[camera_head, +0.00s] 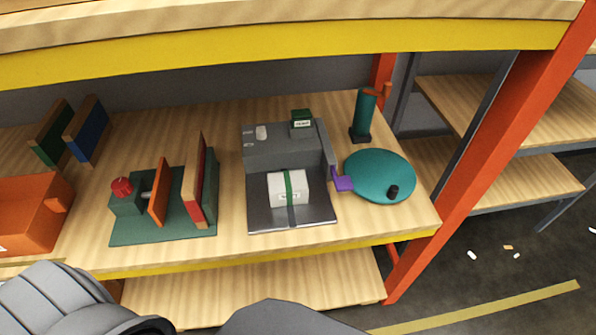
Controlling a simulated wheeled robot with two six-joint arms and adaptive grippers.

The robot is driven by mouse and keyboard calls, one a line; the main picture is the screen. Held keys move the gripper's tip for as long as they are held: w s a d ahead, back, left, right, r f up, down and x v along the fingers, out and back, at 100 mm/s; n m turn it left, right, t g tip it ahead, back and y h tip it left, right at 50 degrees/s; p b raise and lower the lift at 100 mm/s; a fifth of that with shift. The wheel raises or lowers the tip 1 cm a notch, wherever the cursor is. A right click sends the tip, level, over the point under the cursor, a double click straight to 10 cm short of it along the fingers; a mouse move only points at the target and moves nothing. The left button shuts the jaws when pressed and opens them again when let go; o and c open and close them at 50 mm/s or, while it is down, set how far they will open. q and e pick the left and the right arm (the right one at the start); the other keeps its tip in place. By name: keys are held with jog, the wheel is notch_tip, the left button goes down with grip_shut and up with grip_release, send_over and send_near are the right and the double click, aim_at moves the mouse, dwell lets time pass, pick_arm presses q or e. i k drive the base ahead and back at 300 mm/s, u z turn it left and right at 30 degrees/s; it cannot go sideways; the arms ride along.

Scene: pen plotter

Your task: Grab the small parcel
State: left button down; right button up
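A small white box with a green band around it and a label on its front, seemingly the small parcel (272,191), sits on the dark grey plate of a grey machine (262,219) in the middle of the shelf. A dark strip runs down the plate in front of the box. A smaller green box with a white label (302,119) stands on the machine's raised back block. Grey parts of my own body fill the bottom left and bottom middle. Neither gripper's fingers show.
Right of the machine are a purple piece (343,184), a teal disc (375,170) with a black knob, and a green cylinder (364,112). Left are a green fixture with upright boards (170,228) and an orange bin (30,215). A yellow-edged upper shelf (300,48) overhangs.

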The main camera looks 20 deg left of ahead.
aim_at(286, 188)
jog(key=k, duration=0.5)
jog(key=z, duration=1.55)
jog(key=i, duration=1.25)
jog(key=u, duration=2)
